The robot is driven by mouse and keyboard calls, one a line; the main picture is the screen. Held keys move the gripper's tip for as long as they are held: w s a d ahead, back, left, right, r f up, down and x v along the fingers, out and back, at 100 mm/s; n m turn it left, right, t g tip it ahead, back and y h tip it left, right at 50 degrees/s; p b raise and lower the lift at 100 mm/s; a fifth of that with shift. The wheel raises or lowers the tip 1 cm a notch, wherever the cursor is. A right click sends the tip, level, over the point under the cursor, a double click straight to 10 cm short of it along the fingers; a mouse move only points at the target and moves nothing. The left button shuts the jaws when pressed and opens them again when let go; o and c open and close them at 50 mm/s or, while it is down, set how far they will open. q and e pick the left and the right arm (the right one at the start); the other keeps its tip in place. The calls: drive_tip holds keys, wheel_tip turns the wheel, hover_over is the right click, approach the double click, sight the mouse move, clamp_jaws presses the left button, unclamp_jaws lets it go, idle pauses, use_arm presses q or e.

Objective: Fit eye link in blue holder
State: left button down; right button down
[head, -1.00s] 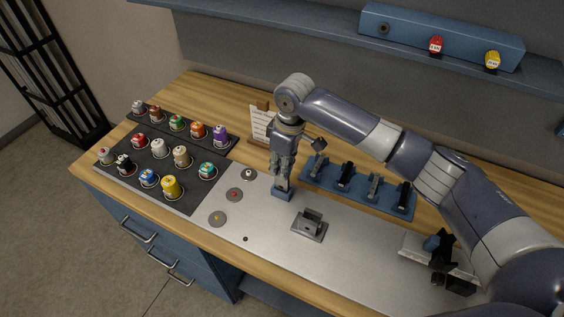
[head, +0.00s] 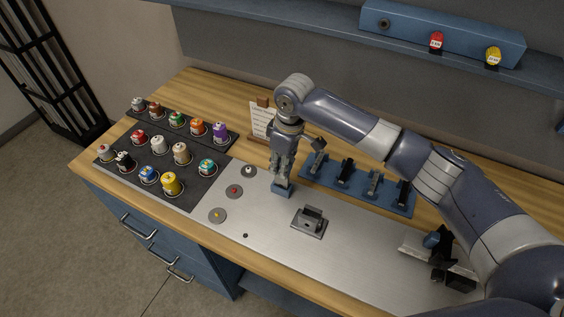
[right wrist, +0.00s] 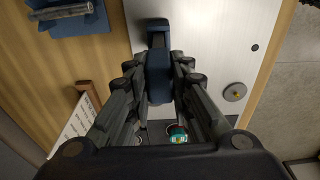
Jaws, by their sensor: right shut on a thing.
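My right gripper (head: 282,176) points down over the metal plate, fingers close together. A small blue block (head: 282,190) shows right at its fingertips, on or just above the plate; I cannot tell which. In the right wrist view a dark blue piece (right wrist: 158,78) lies between the fingers of my right gripper (right wrist: 160,65), with a dark bar (right wrist: 157,27) beyond it. I cannot tell for sure which part is the eye link and which the blue holder. My left gripper is not in view.
A blue rack (head: 326,183) with several black and grey parts stands right of the gripper. A grey fixture (head: 310,222) stands in front. Several coloured jars on a dark mat (head: 185,203) are at left. A small sign (head: 260,122) stands behind.

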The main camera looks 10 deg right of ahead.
drive_tip(key=shift+f, duration=0.5)
idle(0.3)
drive_tip(key=c, duration=1.4)
unclamp_jaws()
drive_tip(key=shift+o, duration=0.2)
drive_tip(key=o, duration=0.5)
drive_tip(key=r+p, duration=0.1)
drive_tip(key=p, duration=0.1)
drive_tip(key=r+p, duration=0.1)
drive_tip(key=r, duration=0.1)
drive_tip(key=r+p, duration=0.2)
drive_tip(key=shift+s+d+p, duration=0.2)
drive_tip(key=shift+d+p, duration=0.05)
drive_tip(key=shift+p, duration=0.1)
